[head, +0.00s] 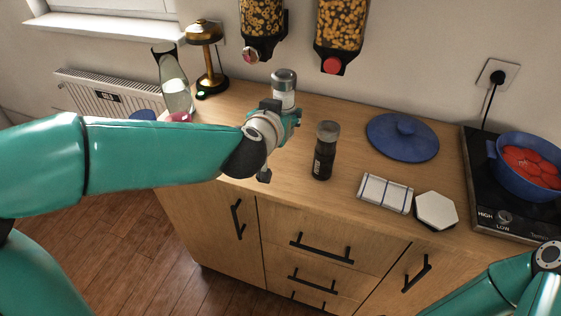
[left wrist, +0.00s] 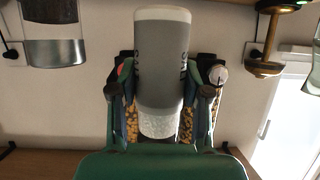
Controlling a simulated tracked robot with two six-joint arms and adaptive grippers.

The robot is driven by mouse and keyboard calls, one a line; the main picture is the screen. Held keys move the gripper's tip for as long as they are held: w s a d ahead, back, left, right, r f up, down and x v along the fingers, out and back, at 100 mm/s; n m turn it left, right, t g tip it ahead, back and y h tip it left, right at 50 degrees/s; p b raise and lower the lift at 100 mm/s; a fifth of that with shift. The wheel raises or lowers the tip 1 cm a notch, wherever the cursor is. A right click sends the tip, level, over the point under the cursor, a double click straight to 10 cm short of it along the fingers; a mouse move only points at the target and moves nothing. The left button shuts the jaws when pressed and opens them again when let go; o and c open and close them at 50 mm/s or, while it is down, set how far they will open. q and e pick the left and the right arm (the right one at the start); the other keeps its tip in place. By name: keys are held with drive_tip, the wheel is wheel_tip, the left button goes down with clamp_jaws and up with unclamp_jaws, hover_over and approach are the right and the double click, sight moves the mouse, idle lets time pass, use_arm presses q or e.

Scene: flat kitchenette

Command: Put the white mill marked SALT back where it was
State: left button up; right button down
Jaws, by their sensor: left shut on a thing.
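In the left wrist view the picture is upside down. There the white body of the mill (left wrist: 162,60) is between the fingers of my left gripper (left wrist: 162,92), with dark lettering partly seen at its sides. My right gripper is out of view.
A dark mill (head: 323,160) stands on the counter to the right. Behind are two cereal dispensers (head: 340,25) and a brass lamp (head: 206,35); a glass carafe (head: 176,95) is at left. A blue lid (head: 402,137), folded cloth (head: 385,193) and white hexagonal piece (head: 436,209) lie at right.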

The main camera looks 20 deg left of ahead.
use_arm(q)
wheel_tip(320, 180, down, 10)
drive_tip(key=b, duration=0.4)
drive_tip(key=shift+f+b, duration=0.1)
drive_tip(key=shift+b, duration=0.2)
drive_tip(key=shift+f, duration=0.1)
drive_tip(key=o, duration=1.4)
drive_tip(key=shift+c, duration=0.2)
